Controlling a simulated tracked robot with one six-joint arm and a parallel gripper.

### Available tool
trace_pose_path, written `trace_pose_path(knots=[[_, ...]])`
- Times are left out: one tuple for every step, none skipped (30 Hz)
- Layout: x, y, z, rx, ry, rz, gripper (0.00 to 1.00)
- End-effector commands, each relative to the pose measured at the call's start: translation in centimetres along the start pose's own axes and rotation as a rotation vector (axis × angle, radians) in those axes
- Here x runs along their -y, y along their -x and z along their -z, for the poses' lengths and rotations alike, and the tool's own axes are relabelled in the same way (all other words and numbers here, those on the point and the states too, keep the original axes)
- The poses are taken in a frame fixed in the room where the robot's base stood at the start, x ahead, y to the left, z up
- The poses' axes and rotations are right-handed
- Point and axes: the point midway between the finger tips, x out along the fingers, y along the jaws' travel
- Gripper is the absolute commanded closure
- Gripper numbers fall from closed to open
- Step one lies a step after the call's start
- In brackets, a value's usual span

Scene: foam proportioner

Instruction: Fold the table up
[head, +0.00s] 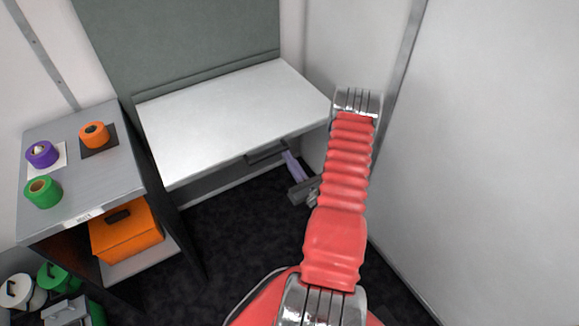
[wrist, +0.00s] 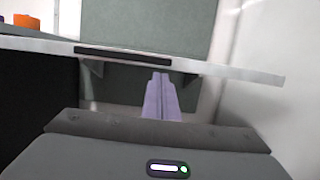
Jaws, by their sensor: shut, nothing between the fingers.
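The table (head: 235,110) is a white panel standing out level from the grey-green wall panel behind it. In the wrist view its front edge (wrist: 225,68) crosses the picture nearly edge-on. A dark strip (wrist: 122,56) lies along that edge; it also shows in the head view (head: 266,154). In the wrist view my gripper's purple fingers (wrist: 161,76) are together and empty, pointing under the table edge. I cannot tell whether they touch it.
A grey shelf unit (head: 90,160) stands left of the table, with purple (head: 42,154), orange (head: 94,135) and green (head: 43,191) rolls on top and an orange case (head: 127,232) inside. A white wall (head: 490,150) is close on the right. Dark floor (head: 235,235) is clear before the table.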

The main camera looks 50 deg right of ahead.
Motion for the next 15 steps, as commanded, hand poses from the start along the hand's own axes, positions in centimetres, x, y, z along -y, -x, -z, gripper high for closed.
trace_pose_path(knots=[[-0.01, -0.05, -0.27, 0.000, 0.000, 0.000, 1.00], [-0.02, -0.07, -0.38, 0.000, 0.000, 0.000, 1.00], [-0.02, -0.10, -0.48, 0.000, -0.001, 0.000, 1.00], [-0.02, -0.11, -0.54, 0.000, -0.001, 0.000, 1.00], [-0.02, -0.12, -0.58, 0.000, -0.001, 0.000, 1.00], [-0.02, -0.13, -0.61, 0.000, -0.001, 0.000, 1.00], [-0.02, -0.13, -0.62, 0.000, -0.001, 0.000, 1.00], [-0.02, -0.13, -0.62, 0.000, -0.001, 0.000, 1.00], [-0.02, -0.13, -0.61, 0.000, -0.001, 0.000, 1.00], [-0.02, -0.13, -0.61, -0.001, -0.001, 0.000, 1.00], [-0.03, -0.13, -0.61, -0.001, -0.001, 0.000, 1.00], [-0.03, -0.12, -0.60, -0.001, -0.001, 0.000, 1.00], [-0.61, 0.06, -0.60, -0.002, -0.002, -0.001, 1.00], [-0.42, -0.02, -0.60, -0.002, -0.001, -0.001, 1.00], [-0.32, -0.09, -0.61, -0.001, -0.001, -0.002, 1.00]])
